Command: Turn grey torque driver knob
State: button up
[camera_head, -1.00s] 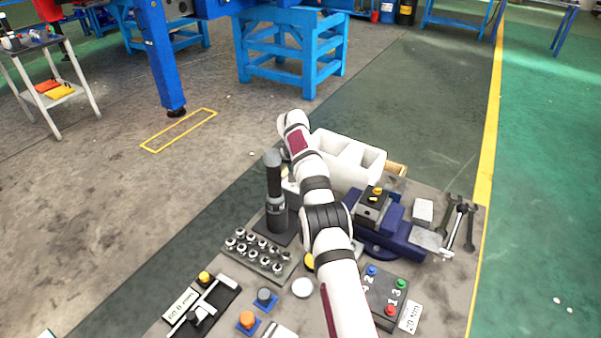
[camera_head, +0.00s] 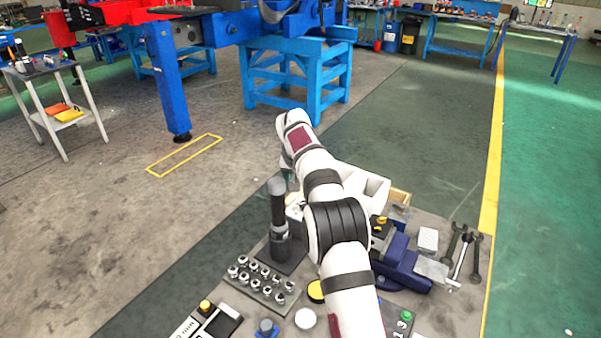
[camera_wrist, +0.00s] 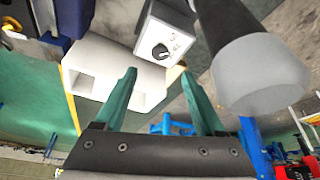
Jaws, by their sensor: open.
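The torque driver (camera_head: 279,218) stands upright on a dark base in the head view, with a black body and a grey knob (camera_head: 277,185) on top. In the wrist view the grey knob (camera_wrist: 260,78) looms large at the right, with the dark body (camera_wrist: 225,25) running up from it. My gripper (camera_wrist: 158,74) is open, its two green fingers apart with nothing held between them. The knob is to the right of the right finger, not between the fingers.
A rack of metal sockets (camera_head: 262,282) is in front of the driver. A white bin (camera_head: 375,188) stands behind my arm. A blue vise (camera_head: 402,268) and wrenches (camera_head: 462,252) lie to the right.

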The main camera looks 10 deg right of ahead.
jog(key=v, duration=0.6)
jog(key=shift+r, duration=0.3)
jog(key=shift+s, duration=0.1)
